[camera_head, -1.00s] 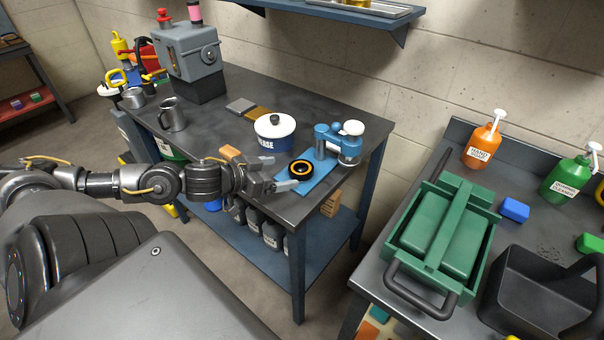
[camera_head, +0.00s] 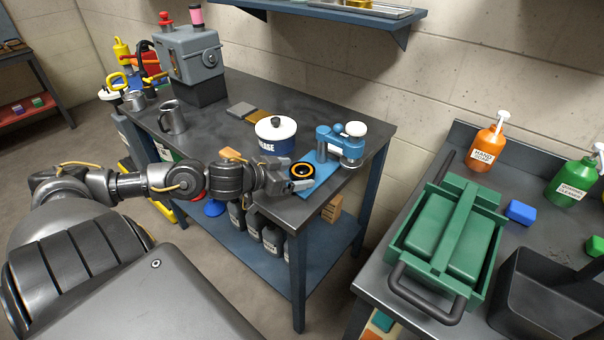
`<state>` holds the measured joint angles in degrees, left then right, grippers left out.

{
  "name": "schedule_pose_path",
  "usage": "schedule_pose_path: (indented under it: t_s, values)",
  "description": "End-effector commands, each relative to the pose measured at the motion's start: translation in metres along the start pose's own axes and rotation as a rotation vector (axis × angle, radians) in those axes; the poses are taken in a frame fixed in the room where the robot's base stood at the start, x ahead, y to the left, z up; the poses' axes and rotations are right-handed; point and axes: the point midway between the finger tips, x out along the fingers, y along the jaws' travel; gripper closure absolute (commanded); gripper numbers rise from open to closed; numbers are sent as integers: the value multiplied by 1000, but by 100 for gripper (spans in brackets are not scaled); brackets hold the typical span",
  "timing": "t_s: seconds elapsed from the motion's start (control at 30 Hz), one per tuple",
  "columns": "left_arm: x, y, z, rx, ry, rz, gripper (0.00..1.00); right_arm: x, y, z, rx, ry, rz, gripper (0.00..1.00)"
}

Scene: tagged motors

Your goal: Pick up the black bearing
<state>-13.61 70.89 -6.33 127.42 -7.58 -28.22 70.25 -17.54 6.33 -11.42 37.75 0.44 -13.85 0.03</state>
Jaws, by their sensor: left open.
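The black bearing (camera_head: 302,170), a ring with an orange inner band, sits on the blue base plate (camera_head: 322,172) of a small press near the front right corner of the grey workbench. My left gripper (camera_head: 298,178) comes in from the left and is open, with its fingers at the bearing's near left side. A finger overlaps the bearing's lower edge in the picture. I cannot tell whether the fingers touch it. My right gripper is not in view.
The blue press (camera_head: 345,142) stands just behind the bearing. A white and blue grease tub (camera_head: 275,137) is behind my gripper. A mug (camera_head: 172,118) and a grey machine (camera_head: 194,62) stand farther left. A second bench with a green toolbox (camera_head: 448,235) is at right.

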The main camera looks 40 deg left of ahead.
Motion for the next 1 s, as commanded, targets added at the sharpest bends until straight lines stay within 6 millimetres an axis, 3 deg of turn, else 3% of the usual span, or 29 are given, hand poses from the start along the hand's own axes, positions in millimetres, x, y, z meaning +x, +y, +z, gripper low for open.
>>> schedule_pose_path:
  t_s: [0.37, 0.8, 0.87, 1.0]
  values:
    - [5, 0, 0, 1, -1, 1, 11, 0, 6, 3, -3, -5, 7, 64]
    - [5, 0, 0, 1, 0, 1, 68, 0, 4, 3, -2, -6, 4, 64]
    - [4, 0, -1, 1, 2, 1, 72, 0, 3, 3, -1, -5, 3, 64]
    - [4, 0, -1, 1, 2, 1, 72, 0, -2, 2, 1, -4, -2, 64]
